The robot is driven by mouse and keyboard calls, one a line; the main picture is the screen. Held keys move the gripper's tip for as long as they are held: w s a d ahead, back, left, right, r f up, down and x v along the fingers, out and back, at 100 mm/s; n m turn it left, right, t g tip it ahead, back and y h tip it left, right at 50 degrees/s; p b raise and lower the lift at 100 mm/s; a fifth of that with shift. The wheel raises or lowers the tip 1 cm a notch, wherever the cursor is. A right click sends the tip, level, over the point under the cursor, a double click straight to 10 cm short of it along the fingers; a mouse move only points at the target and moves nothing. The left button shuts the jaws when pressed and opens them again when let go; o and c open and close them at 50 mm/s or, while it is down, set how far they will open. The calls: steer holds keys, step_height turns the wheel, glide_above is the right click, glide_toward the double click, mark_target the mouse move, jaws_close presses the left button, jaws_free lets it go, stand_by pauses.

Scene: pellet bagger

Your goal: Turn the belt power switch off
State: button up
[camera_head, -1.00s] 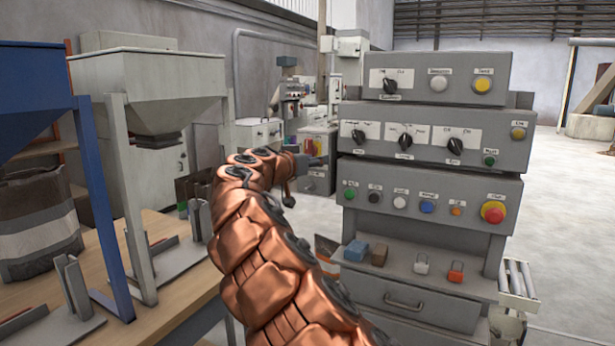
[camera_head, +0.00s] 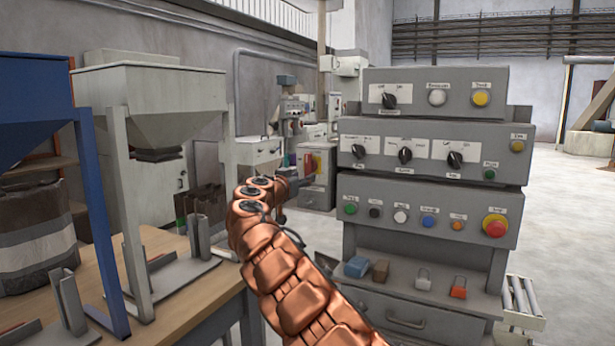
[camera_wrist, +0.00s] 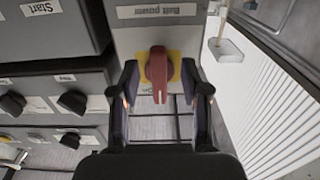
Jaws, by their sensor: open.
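The belt power switch (camera_wrist: 158,72) is a red rotary handle on a yellow plate, under a label reading "Belt power" in the wrist view. Its handle runs up and down in that picture. My gripper (camera_wrist: 160,85) is open, with one dark finger on each side of the handle and a visible gap at both sides. In the head view the switch's red and yellow front (camera_head: 313,163) shows on a grey box beyond my arm. My gripper (camera_head: 297,183) is at that box, small and partly hidden by my wrist.
A grey control console (camera_head: 432,160) with knobs and buttons stands right of my arm. Padlocks and blocks lie on its shelf. A wooden table (camera_head: 190,300) with hopper stands is at left. In the wrist view, a white ribbed surface (camera_wrist: 275,110) lies at right.

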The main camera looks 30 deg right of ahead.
steer(key=shift+p+x, duration=0.45)
steer(key=shift+x, duration=1.4)
jaws_close()
